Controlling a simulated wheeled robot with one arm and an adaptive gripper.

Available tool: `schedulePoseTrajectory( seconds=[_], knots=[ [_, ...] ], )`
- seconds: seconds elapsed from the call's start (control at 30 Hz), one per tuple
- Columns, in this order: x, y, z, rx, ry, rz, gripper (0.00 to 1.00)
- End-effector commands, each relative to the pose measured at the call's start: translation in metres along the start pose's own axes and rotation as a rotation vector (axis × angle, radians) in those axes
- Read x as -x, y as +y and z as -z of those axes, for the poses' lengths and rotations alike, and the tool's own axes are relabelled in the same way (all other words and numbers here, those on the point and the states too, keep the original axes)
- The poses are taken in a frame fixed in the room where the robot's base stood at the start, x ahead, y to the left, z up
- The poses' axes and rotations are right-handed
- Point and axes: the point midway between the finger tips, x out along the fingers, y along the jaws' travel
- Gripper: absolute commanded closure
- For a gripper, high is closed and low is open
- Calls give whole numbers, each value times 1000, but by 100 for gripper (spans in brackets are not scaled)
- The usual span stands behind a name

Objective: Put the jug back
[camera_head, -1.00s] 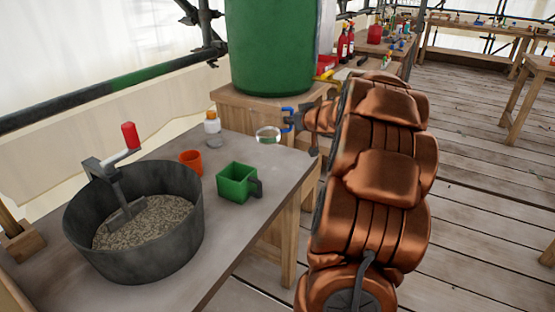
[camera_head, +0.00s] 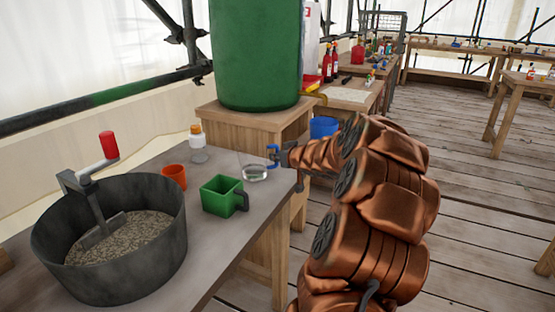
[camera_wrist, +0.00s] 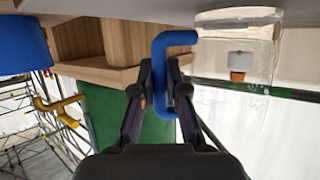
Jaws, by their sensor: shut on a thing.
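The clear jug (camera_head: 254,173) with a blue handle (camera_head: 272,154) is at the back right corner of the grey-topped table (camera_head: 237,244). My gripper (camera_head: 283,157) is right of the jug and shut on its handle. In the wrist view, which looks upside down, my gripper's fingers (camera_wrist: 165,85) pinch the blue handle (camera_wrist: 162,45), and the see-through jug body (camera_wrist: 225,95) is at the right. The jug's base is close to the tabletop; I cannot tell whether it touches. The jug looks roughly upright.
On the table are a green square cup (camera_head: 221,196), an orange cup (camera_head: 174,176), a white bottle (camera_head: 197,143) and a large dark tub (camera_head: 115,265) of grainy mix with a cranked paddle. A green barrel (camera_head: 256,50) stands behind on a wooden stand. A blue bucket (camera_head: 323,127) is behind my arm.

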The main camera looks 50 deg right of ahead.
Motion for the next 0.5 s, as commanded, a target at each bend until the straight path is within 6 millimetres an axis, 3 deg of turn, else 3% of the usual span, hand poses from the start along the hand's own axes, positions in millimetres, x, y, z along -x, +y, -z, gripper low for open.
schedulePoseTrajectory(
  seconds=[0.23, 0.27, 0.5],
  knots=[
    [-1, 0, -3, -1, 1, 0, 100],
    [-1, 0, -2, 0, 0, 0, 84],
    [-1, 0, -2, 0, 0, 0, 62]
  ],
)
